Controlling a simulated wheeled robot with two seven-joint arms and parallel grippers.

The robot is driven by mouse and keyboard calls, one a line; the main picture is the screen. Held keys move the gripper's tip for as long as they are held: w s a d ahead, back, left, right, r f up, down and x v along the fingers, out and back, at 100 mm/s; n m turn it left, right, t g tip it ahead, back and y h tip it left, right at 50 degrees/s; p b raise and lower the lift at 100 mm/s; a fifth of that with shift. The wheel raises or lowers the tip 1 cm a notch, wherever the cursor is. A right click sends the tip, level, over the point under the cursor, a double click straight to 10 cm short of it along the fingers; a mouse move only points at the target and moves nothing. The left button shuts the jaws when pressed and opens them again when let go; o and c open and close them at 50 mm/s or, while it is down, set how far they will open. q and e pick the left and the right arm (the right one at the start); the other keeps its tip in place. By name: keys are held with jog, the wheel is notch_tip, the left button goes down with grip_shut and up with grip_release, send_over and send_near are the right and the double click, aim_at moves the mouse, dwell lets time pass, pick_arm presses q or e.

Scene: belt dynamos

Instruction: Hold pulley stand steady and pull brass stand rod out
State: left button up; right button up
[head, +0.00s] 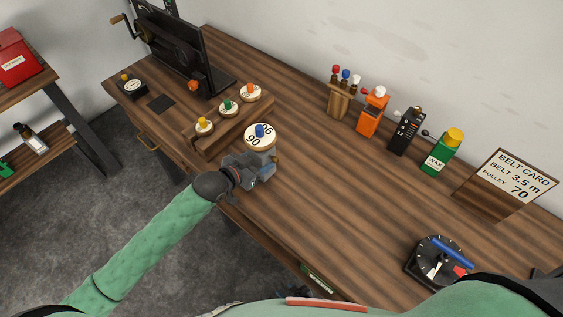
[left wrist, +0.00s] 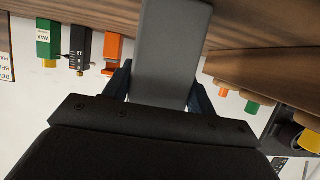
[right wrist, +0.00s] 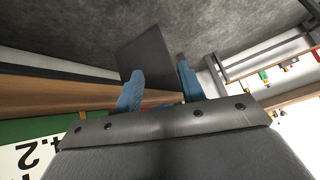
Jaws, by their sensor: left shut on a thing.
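A pulley with a white numbered face (head: 251,141) and a blue knob (head: 260,130) sits over a grey stand near the table's front edge. My left gripper (head: 263,166) is at the stand, below the pulley. In the left wrist view it is shut on a wide grey upright piece (left wrist: 172,50) of the pulley stand. I cannot make out the brass rod in any view. My right gripper (right wrist: 158,75) shows in the right wrist view with its blue fingers apart and nothing between them. I cannot make out its fingers in the head view.
A wooden rack (head: 235,125) with several small knobbed pulleys stands just behind the left gripper. Tool holder (head: 339,100), orange box (head: 373,115), black device (head: 407,131) and green wax bottle (head: 440,153) line the back. A gauge (head: 425,259) lies front right. The table's middle is clear.

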jog(key=w+a+r+n+t+y, duration=0.15)
jog(key=a+r, duration=0.35)
jog(key=r, duration=0.7)
jog(key=w+a+r+n+t+y, duration=0.1)
jog(key=w+a+r+y, duration=0.3)
jog(key=r, duration=0.8)
jog(key=w+a+r+n+t+y, duration=0.15)
jog(key=a+r, duration=0.35)
jog(key=r, duration=0.7)
jog(key=w+d+r, duration=0.2)
jog(key=r, duration=0.1)
jog(key=w+d+r+m+t, duration=0.1)
jog(key=w+d+r, duration=0.2)
jog(key=w+d+r+m, duration=0.1)
jog(key=w+d+r, duration=0.2)
jog(key=shift+t+h, duration=0.3)
jog(key=shift+h, duration=0.1)
jog(key=shift+m, duration=0.4)
jog(key=d, duration=0.1)
jog(key=w+d+r, duration=0.1)
jog(key=w+d, duration=0.1)
jog(key=shift+d+r, duration=0.25)
jog(key=shift+d, duration=0.1)
jog(key=y, duration=0.1)
send_near(278, 161)
jog(key=v, duration=0.3)
jog(key=shift+t, duration=0.3)
jog(key=x, duration=1.1)
jog(key=shift+a+f, duration=0.25)
jog(key=shift+a, duration=0.05)
